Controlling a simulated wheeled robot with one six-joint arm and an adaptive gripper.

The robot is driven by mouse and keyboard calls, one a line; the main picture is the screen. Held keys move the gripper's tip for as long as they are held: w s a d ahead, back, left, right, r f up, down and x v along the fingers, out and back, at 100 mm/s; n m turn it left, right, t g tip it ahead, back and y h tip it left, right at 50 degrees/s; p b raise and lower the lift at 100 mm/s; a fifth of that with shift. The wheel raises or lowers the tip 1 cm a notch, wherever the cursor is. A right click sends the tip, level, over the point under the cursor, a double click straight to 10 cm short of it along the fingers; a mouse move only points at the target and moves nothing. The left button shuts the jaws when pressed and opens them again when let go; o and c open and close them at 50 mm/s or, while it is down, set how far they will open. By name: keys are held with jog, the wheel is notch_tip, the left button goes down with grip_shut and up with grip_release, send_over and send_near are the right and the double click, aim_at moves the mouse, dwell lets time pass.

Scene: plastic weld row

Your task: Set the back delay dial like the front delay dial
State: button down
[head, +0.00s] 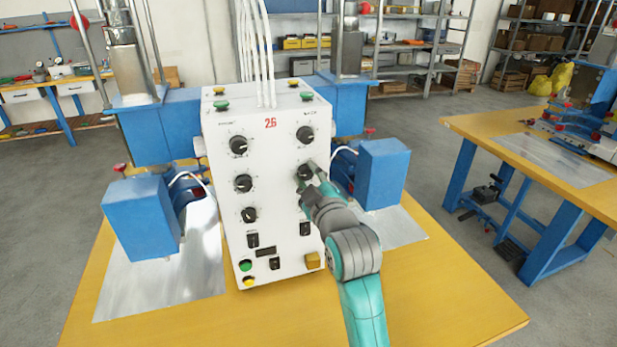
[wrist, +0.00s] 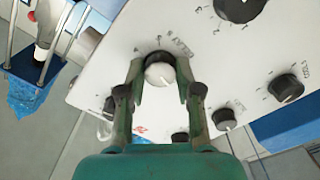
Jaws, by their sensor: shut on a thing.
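A white control box (head: 265,235) stands on the yellow table with black dials on its face. My gripper (head: 307,180) is at the lower dial of the right column (head: 304,171). In the wrist view my gripper (wrist: 160,72) has its two fingers on either side of this dial (wrist: 159,73), shut on it. The printed label beside it seems to read "DELAY", with the rest unclear. Its pointer is hard to make out.
Another dial (head: 305,134) sits just above the held one. Blue blocks (head: 140,218) (head: 382,172) flank the box. White cables (head: 255,60) rise from its top. The table front is clear.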

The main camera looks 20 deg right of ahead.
dwell(0.3)
jog(key=c, duration=0.8)
grip_release()
jog(key=s, duration=1.2)
jog(key=shift+f, duration=0.1)
